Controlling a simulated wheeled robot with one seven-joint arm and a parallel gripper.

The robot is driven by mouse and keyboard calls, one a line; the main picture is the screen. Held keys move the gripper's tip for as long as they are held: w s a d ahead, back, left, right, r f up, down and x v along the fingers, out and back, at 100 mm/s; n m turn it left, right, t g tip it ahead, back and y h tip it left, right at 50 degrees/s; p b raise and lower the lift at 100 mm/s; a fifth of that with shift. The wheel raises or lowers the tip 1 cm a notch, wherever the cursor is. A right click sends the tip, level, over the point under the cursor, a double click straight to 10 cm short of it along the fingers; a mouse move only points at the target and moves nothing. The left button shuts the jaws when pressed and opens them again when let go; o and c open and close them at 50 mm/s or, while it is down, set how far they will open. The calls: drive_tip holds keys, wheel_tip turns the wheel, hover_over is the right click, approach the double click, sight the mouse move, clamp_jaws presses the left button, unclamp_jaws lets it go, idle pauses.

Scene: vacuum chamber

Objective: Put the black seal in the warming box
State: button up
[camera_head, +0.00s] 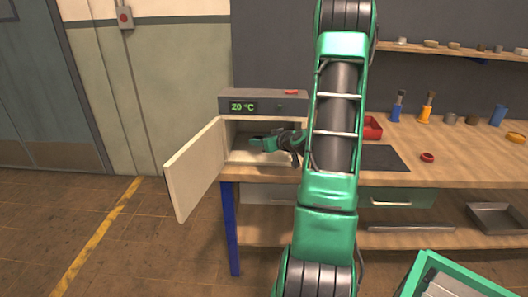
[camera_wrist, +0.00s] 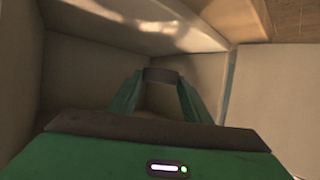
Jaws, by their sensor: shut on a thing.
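The warming box (camera_head: 264,101) stands at the left end of the workbench, with "20 °C" on its display. Its pale door (camera_head: 196,168) is swung open to the left. My gripper (camera_head: 257,143) reaches inside the box opening from the right. In the wrist view, the green fingers (camera_wrist: 160,82) are shut on the black seal (camera_wrist: 160,75), a dark band between the fingertips. Pale inner walls (camera_wrist: 75,70) of the box surround it. I cannot tell whether the seal touches the box floor. The seal is too small to make out in the head view.
Blue and orange tools and small parts stand at the back right. A shelf (camera_head: 450,50) runs along the wall above.

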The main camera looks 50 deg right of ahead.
sight(266, 155)
drive_tip(key=d+f, duration=0.1)
drive_tip(key=d, duration=0.2)
drive_tip(key=shift+f, duration=2.45)
drive_tip(key=o, duration=1)
drive_tip(key=shift+o, duration=0.2)
drive_tip(key=shift+r, duration=0.1)
